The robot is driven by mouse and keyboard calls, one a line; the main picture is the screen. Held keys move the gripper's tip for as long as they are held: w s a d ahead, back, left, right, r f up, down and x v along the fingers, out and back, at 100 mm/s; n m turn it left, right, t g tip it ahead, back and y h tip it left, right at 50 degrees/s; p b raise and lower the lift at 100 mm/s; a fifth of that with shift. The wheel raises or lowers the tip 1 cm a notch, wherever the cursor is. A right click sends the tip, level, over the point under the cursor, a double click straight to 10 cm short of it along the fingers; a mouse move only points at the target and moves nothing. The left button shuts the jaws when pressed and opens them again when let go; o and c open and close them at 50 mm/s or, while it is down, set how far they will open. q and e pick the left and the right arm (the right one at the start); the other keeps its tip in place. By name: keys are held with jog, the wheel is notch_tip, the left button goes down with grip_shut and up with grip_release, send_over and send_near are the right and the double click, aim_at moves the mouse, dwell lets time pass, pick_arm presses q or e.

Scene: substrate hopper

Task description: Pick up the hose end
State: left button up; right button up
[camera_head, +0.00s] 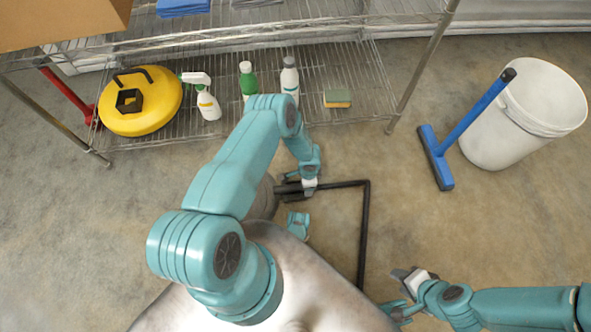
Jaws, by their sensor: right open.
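A thin black bent tube (365,225) runs right from my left gripper, turns a corner and drops toward the bottom of the camera_head view. It may be the hose; I cannot make out a clear hose end. My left gripper (287,188) points left, with dark fingers close to the tube's left part; I cannot tell whether they touch or hold it. My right gripper (401,275) is open at the lower right, with dark fingers pointing up and left. It is a little right of the tube's lower end, apart from it.
A wire shelf (345,60) at the back holds a yellow round container (155,115), a spray bottle (208,105), a green bottle (247,80), a white bottle (289,78) and a sponge (338,98). A white bucket (525,115) and blue squeegee (437,160) stand right.

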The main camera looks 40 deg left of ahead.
pick_arm(q)
jog(key=shift+f, duration=0.7)
jog(key=shift+r, duration=0.15)
grip_shut()
